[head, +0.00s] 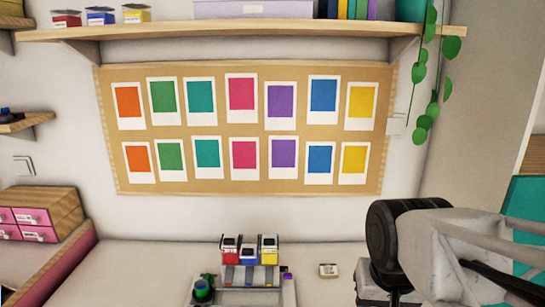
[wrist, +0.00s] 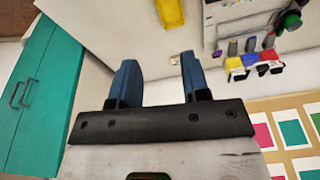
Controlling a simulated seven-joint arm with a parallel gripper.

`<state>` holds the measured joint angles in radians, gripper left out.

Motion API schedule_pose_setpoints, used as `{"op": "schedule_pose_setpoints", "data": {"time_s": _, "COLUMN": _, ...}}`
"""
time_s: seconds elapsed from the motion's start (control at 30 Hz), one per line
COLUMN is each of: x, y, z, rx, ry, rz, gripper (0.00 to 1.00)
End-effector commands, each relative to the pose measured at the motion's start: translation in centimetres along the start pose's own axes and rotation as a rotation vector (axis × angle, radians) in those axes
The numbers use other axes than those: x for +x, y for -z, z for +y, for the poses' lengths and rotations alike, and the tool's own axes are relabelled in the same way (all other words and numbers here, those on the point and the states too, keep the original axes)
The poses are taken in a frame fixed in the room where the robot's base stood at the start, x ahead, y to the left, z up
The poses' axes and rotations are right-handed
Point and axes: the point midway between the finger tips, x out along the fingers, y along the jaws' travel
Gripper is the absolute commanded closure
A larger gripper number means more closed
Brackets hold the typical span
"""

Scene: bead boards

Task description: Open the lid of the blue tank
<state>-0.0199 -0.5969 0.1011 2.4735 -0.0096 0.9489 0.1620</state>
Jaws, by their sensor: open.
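The blue tank (head: 248,257) is small and stands between a red tank (head: 230,257) and a yellow tank (head: 269,257) on a grey stand at the bottom middle of the head view. Its top looks pale with a dark patch; it is too small to tell how its lid sits. The row of tanks also shows, small and upside down, at the right of the wrist view. My gripper (wrist: 157,78) has its two blue fingers wide apart with nothing between them. It is well away from the tanks, to their right in the head view, where its fingertips do not show.
A grey tray (head: 240,297) with a green-topped item (head: 203,288) lies before the stand. A small pale block (head: 328,270) lies right of it. A pinboard (head: 250,188) and shelf (head: 250,30) are behind. A teal cabinet (wrist: 40,95) stands beside my gripper.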

Motion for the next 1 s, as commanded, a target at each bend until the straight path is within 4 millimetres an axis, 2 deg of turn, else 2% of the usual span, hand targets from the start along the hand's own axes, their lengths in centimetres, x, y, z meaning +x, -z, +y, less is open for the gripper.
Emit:
{"op": "schedule_pose_setpoints", "data": {"time_s": 0.1, "x": 0.2, "y": -1.8, "z": 0.8, "rx": -0.07, "ry": -0.003, "rz": 0.012, "gripper": 0.57}}
{"op": "schedule_pose_setpoints", "data": {"time_s": 0.2, "x": 0.3, "y": -2.5, "z": 1.2, "rx": -0.104, "ry": -0.005, "rz": 0.017, "gripper": 0.57}}
{"op": "schedule_pose_setpoints", "data": {"time_s": 0.5, "x": 0.3, "y": -2.7, "z": 1.3, "rx": -0.119, "ry": -0.006, "rz": 0.017, "gripper": 0.57}}
{"op": "schedule_pose_setpoints", "data": {"time_s": 0.57, "x": 0.3, "y": -2.7, "z": 1.3, "rx": -0.12, "ry": -0.006, "rz": 0.017, "gripper": 0.64}}
{"op": "schedule_pose_setpoints", "data": {"time_s": 0.8, "x": 0.6, "y": -2.1, "z": 1.1, "rx": -0.2, "ry": -0.027, "rz": 0.023, "gripper": 1.0}}
{"op": "schedule_pose_setpoints", "data": {"time_s": 1.0, "x": 1.3, "y": -0.1, "z": 0.3, "rx": -0.453, "ry": -0.095, "rz": 0.04, "gripper": 1.0}}
